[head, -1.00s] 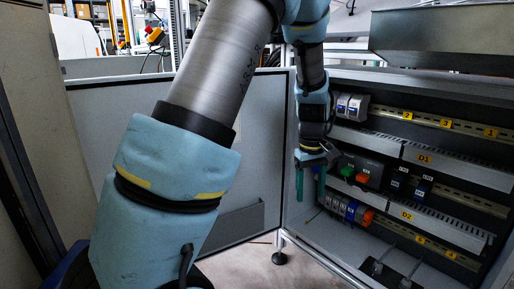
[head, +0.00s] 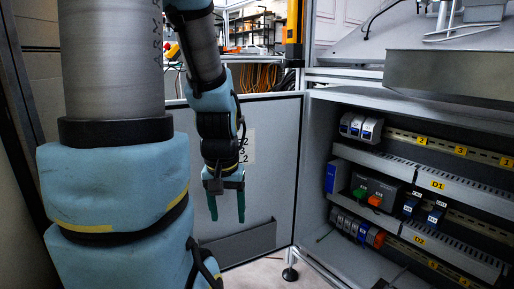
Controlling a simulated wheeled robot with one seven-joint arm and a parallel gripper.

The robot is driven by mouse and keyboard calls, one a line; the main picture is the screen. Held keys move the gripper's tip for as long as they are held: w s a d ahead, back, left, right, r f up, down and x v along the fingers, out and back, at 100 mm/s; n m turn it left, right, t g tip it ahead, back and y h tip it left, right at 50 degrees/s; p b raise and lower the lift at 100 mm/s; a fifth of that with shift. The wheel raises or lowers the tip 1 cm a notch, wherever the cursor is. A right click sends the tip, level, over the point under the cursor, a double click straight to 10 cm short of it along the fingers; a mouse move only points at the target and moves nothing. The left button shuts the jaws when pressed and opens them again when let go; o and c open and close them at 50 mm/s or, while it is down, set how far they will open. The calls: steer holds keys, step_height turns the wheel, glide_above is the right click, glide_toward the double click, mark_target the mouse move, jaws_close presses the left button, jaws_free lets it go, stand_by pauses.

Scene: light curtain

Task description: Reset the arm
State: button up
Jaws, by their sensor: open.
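My gripper (head: 226,207) hangs pointing down at the centre left of the head view. Its two green fingers are apart with nothing between them. It is in front of the grey cabinet door (head: 273,150), left of the open cabinet. My arm (head: 115,190), with light blue padding, fills the left side of the view. The gripper is clear of the cabinet's shelves and modules.
The open cabinet (head: 400,97) on the right holds rails with white-blue modules (head: 361,127), a grey module with green and orange parts (head: 378,188) and a lower terminal row (head: 357,228). A door pocket (head: 238,243) sits low on the door. A metal box (head: 450,78) rests on top.

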step_height(320, 180, up, 34)
steer(key=p, duration=3.2)
steer(key=shift+p, duration=0.35)
